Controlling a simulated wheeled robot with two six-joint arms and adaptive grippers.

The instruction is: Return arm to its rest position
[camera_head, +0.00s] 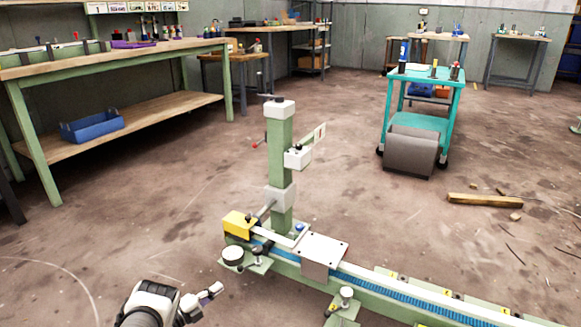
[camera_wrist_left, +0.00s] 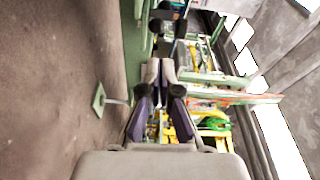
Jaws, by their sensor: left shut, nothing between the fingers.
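My left gripper (camera_head: 216,290) shows at the bottom left of the head view, its arm coming in from the bottom edge. It is held in front of and to the left of the green machine (camera_head: 281,170), apart from it. In the left wrist view the fingers (camera_wrist_left: 160,70) are together, with nothing seen between them. My right arm and gripper do not show.
The machine has an upright column and a long blue-toothed rail (camera_head: 400,298) running to the lower right. A workbench (camera_head: 130,56) stands at the left. A teal cart (camera_head: 432,78) stands at the back right. Floor left of the machine is clear.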

